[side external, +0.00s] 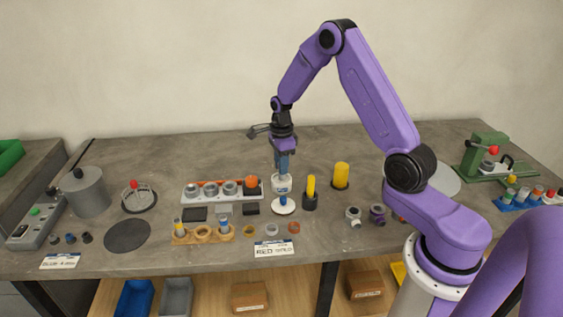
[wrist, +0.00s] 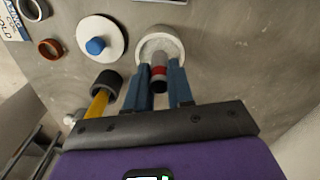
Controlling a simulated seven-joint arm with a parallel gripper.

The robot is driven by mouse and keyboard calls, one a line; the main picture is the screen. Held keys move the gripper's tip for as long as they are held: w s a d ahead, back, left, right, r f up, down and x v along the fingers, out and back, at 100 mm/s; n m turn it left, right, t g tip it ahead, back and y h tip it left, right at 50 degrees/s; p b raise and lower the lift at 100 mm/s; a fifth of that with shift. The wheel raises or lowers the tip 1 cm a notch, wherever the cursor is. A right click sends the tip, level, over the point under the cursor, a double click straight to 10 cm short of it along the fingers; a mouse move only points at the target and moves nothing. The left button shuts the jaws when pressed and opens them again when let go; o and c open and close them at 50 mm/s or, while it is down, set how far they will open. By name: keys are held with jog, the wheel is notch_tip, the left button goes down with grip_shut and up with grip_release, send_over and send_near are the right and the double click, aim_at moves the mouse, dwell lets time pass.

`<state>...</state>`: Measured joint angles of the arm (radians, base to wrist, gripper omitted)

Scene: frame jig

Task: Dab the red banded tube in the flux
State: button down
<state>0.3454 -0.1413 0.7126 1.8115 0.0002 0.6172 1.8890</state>
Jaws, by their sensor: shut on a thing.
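My gripper (side external: 283,166) points down over the white flux pot (side external: 281,187) near the middle of the bench. In the wrist view its blue fingers (wrist: 158,80) are shut on a grey tube with a red band (wrist: 158,70). The tube's far end lies within the round mouth of the pot (wrist: 174,37). I cannot tell whether it touches the flux. The tube is hidden in the side view. The pot's mouth is uncovered. A white disc with a blue knob (side external: 284,206), like a lid, lies in front of the pot and also shows in the wrist view (wrist: 113,36).
A yellow-handled tool stands in a dark holder (side external: 310,201) close right of the pot. A fitting rack (side external: 223,189) and a wooden holder (side external: 184,236) are to the left. Loose rings and a name card (side external: 273,248) lie in front. The bench behind is clear.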

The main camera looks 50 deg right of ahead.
aim_at(281, 178)
jog(key=shift+f, duration=1.7)
dwell(0.6)
jog(key=shift+r, duration=3)
